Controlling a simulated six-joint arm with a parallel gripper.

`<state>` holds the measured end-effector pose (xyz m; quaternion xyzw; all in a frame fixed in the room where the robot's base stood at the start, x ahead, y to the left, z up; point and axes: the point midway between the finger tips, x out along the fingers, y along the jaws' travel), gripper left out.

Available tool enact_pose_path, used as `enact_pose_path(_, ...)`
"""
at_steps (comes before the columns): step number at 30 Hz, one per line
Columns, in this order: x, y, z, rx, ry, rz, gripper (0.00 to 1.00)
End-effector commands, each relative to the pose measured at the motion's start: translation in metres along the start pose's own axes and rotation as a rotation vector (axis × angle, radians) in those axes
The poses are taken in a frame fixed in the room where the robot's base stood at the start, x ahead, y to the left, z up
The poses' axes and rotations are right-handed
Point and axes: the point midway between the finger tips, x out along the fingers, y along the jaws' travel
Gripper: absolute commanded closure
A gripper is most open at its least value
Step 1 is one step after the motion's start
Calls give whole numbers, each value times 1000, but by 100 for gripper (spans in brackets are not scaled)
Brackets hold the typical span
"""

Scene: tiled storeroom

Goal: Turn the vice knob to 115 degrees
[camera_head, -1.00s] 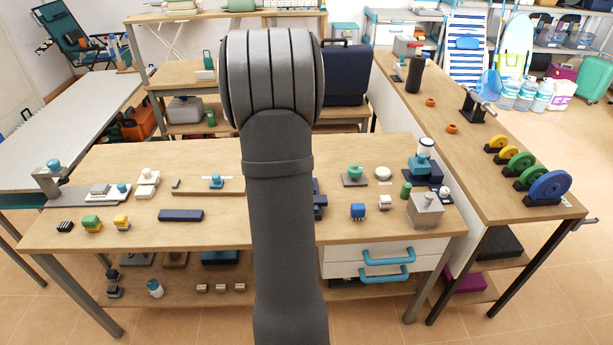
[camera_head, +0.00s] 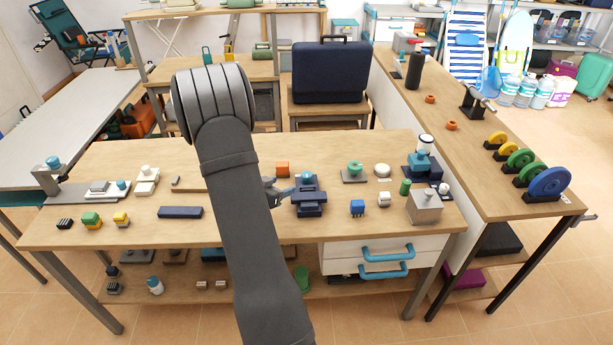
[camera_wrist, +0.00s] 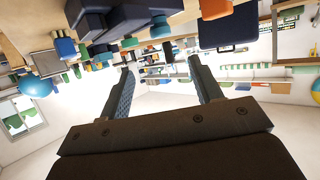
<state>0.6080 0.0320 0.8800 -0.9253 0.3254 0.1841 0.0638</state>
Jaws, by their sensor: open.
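The vice (camera_head: 309,208) is a dark blue block-like device near the middle of the wooden bench. A round teal knob (camera_head: 306,176) shows at its top in the head view. A dark blue body at the top of the tilted, upside-down wrist view looks like the vice (camera_wrist: 100,22); I cannot tell for sure which teal part there is the knob. My gripper (camera_head: 284,190) is just left of the vice, partly hidden behind my arm. In the wrist view my gripper (camera_wrist: 160,70) has its fingers wide apart with nothing between them.
An orange block (camera_head: 282,169) sits just behind and left of the vice. A blue block (camera_head: 357,208) and a green ring-topped fixture (camera_head: 354,172) stand to its right. A dark blue bar (camera_head: 181,212) lies left of my arm. A dark suitcase (camera_head: 330,72) stands behind the bench.

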Motion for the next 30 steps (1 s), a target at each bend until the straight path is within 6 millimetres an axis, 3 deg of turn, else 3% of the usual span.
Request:
enact_pose_path(18,130,0,0,2,0,0,41)
enact_pose_path(24,153,0,0,1,0,-1,41)
enact_pose_path(30,159,-1,0,1,0,-3,41)
